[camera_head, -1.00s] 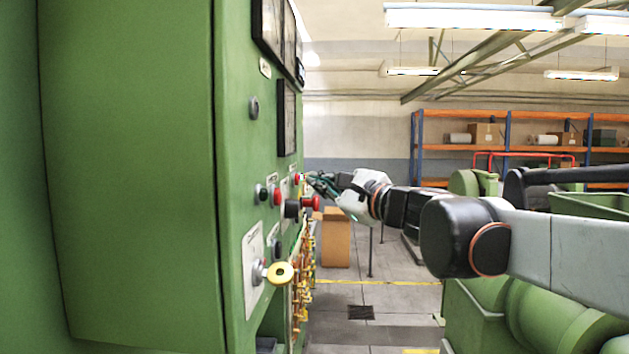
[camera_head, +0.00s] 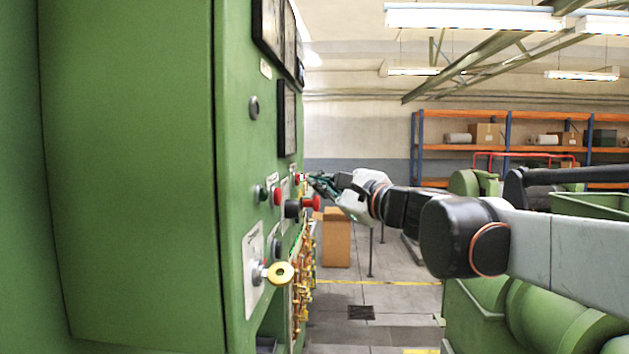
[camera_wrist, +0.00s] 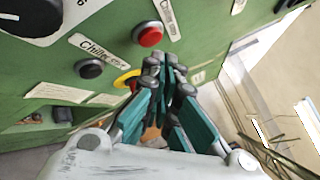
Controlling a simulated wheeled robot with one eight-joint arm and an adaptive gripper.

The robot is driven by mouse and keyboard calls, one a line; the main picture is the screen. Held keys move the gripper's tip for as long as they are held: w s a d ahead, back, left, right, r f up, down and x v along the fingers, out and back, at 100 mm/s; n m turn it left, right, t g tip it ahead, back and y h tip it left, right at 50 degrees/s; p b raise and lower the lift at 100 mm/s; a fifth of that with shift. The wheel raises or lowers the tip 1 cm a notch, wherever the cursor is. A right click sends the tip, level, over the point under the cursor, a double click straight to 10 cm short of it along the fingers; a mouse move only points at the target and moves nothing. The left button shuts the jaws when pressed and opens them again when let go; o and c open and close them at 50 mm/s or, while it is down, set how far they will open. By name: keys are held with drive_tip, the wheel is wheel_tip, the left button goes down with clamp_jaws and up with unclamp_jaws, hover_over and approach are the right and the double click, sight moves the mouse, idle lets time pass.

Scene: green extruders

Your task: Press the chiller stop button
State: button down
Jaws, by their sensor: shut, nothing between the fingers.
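A round red button (camera_wrist: 148,35) is on the green panel in the wrist view, between two white labels. One label (camera_wrist: 101,49) starts with "Chiller"; the rest is hard to read. A black button (camera_wrist: 89,68) is left of it. In the head view a small red button (camera_head: 297,179) is beside my fingertips and partly hidden. My gripper (camera_head: 311,179) is shut and empty, its fingers pointing at the panel. In the wrist view the fingertips (camera_wrist: 166,69) appear just below and right of the red button. I cannot tell whether they touch the panel.
The green cabinet (camera_head: 130,180) fills the left. A cardboard box (camera_head: 336,240) stands on the floor behind.

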idle(0.4)
drive_tip(key=shift+a, duration=0.45)
drive_tip(key=shift+a, duration=0.35)
idle(0.6)
idle(0.4)
drive_tip(key=shift+d, duration=0.8)
drive_tip(key=shift+s+d, duration=0.1)
drive_tip(key=shift+d, duration=2.4)
